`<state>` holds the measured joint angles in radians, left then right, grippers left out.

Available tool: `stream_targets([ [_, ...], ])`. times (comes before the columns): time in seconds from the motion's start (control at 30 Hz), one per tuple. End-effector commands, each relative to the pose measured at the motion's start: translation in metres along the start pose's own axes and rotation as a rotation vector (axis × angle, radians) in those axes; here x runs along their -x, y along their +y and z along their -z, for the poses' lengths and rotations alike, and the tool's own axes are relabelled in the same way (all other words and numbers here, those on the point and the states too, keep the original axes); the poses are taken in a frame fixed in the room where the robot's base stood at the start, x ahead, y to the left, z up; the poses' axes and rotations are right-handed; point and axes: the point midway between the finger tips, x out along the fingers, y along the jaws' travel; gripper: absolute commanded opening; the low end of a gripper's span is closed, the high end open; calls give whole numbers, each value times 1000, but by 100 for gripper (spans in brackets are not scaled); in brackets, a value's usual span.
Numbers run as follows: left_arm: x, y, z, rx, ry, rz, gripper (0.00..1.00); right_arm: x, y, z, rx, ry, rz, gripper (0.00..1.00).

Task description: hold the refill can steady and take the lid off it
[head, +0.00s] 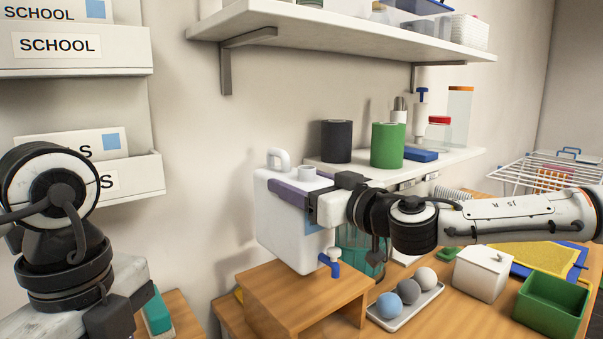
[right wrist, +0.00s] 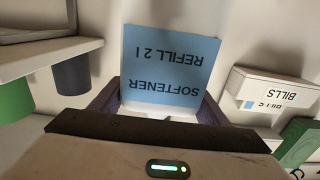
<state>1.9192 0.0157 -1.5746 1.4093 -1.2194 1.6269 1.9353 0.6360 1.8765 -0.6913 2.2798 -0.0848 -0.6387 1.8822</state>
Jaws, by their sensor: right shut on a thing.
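The refill can (head: 280,228) is a white box-shaped can standing upright on a wooden stand. In the right wrist view, the blue label (right wrist: 172,75) reading "SOFTENER REFILL 2 l" lies between the fingers. My left gripper (head: 135,305) is at the lower left, away from the can; its fingertips are not clear.
The wooden stand (head: 290,290) is on the table. A tray (head: 405,310) with balls, a white box (head: 482,272) and a green bin (head: 550,305) are to the right. A shelf (head: 440,165) with dark and green canisters is behind. Labelled wall bins (head: 75,50) are at the left.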

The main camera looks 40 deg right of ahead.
Motion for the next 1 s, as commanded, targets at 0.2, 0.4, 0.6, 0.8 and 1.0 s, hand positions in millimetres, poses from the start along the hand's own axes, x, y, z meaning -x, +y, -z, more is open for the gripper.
stream_targets([
  [0.2,-4,0,0,0,0,0,2,0,0,-14,5,13,0,6],
  [0.4,-5,0,0,0,0,0,2,0,0,-32,5,15,-1,6],
  [0.6,-5,0,0,0,0,0,2,0,0,-33,5,17,-1,6],
  [0.8,-9,0,0,0,0,0,2,0,0,-36,5,17,-1,6],
  [1.0,-8,0,0,-1,0,0,2,0,0,-41,0,1,1,87],
])
